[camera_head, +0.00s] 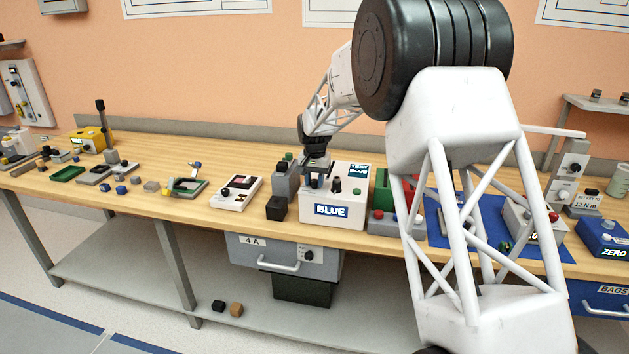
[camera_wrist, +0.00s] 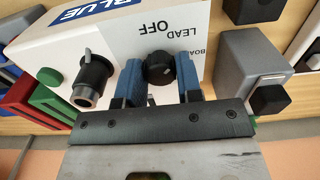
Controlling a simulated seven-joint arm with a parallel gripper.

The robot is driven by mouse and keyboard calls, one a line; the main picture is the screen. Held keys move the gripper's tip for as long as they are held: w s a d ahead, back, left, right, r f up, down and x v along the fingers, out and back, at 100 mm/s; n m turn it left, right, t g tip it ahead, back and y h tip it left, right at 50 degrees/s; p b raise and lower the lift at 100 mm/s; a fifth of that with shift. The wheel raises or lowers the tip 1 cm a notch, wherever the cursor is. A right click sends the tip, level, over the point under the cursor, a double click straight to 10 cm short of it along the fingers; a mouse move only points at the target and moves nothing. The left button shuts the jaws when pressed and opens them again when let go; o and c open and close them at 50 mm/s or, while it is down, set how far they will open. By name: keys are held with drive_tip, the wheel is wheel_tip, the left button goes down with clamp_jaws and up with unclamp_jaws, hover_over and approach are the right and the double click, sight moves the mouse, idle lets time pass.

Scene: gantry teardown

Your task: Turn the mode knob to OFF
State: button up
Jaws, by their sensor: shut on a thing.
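The mode knob (camera_wrist: 159,68) is a round black knob on the top of a white box labelled BLUE (camera_head: 366,206). My gripper (camera_wrist: 160,82) is over it, with one blue finger on each side, shut on the knob. The words LEAD, OFF and part of BOARD are printed beside the knob, upside down in the wrist view. A small pale mark shows on the knob's gripper side; which word the knob points to cannot be told. In the head view my gripper (camera_head: 316,172) stands at the box's back left, and the knob is mostly hidden there.
A grey block (camera_head: 286,180) with a green button is close on the left, and a green and red unit (camera_head: 382,192) on the right. Small parts lie along the left of the bench.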

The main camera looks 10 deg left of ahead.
sight(315, 180)
drive_tip(key=shift+n, duration=0.5)
drive_tip(key=n, duration=0.3)
drive_tip(key=shift+n, duration=2.5)
drive_tip(key=o, duration=0.9)
drive_tip(key=shift+o, duration=0.2)
drive_tip(key=shift+r, duration=0.15)
drive_tip(key=shift+r, duration=3.75)
